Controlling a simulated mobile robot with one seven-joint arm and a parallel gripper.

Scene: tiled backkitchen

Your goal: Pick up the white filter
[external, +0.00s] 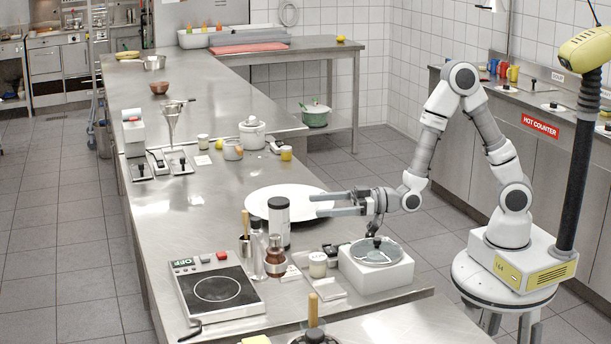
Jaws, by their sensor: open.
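I cannot tell for certain which thing is the white filter. A large, flat, white round disc (262,200) lies on the steel counter, partly hidden by a dark-lidded white canister (279,228) and by my gripper. My gripper (316,205) is open and empty, with its two fingers pointing left. In the picture its fingertips overlap the right part of the disc and end just right of the canister; the height above the counter is unclear.
A white box with a round grey top (377,253) stands below my gripper. A hot plate (217,289), a brown flask (275,258) and a wooden-handled tool (313,318) crowd the front. White lidded pots (252,133) stand farther back. The counter's left middle is clear.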

